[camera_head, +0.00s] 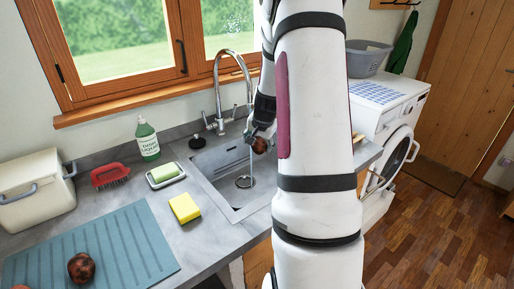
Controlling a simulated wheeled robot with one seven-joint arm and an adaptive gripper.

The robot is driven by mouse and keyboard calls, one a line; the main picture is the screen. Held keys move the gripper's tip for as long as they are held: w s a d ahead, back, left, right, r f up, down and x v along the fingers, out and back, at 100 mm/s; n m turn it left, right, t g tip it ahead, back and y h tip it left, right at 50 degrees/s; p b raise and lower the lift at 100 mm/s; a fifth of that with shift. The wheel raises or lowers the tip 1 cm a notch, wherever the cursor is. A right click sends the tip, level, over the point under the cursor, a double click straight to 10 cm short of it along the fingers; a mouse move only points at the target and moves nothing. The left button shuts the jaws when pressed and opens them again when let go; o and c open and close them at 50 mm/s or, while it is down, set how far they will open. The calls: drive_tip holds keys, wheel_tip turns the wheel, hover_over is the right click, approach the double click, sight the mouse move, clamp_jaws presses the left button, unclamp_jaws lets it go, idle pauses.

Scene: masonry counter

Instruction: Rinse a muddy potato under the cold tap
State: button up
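My gripper (259,136) hangs over the sink (217,161), beside the tap, partly hidden by my arm. It appears closed around a dark reddish-brown potato (260,146). The chrome tap (217,88) has a tall curved spout and levers at its base. A thin pale stream of water (252,168) seems to run down from the spout towards the round drain, close beside the potato. Whether it touches the potato I cannot tell. Another brown, muddy-looking potato (81,267) lies on the blue ribbed mat (135,243). A third shows only slightly at the bottom edge.
A green soap bottle (148,141), red brush (110,175), soap dish (166,175) and yellow sponge (185,208) stand left of the sink. A cream bin (35,195) is at far left. A washing machine (393,115) with a grey basket (367,57) stands right.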

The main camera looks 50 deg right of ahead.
drive_tip(key=shift+w+d+f+b, duration=0.25)
drive_tip(key=shift+w+d+b, duration=0.35)
drive_tip(key=shift+w+d, duration=0.25)
drive_tip(key=shift+w+d+f+b, duration=0.2)
drive_tip(key=shift+w+d+b, duration=0.4)
drive_tip(key=shift+w, duration=0.35)
drive_tip(key=shift+s+d, duration=0.15)
drive_tip(key=shift+s+d, duration=0.25)
drive_tip(key=shift+d, duration=0.1)
drive_tip(key=shift+w+a, duration=0.1)
drive_tip(key=shift+w+a, duration=0.3)
drive_tip(key=shift+a, duration=0.1)
drive_tip(key=shift+s+d, duration=0.15)
drive_tip(key=shift+s+d, duration=0.25)
drive_tip(key=shift+d, duration=0.1)
drive_tip(key=shift+p, duration=0.3)
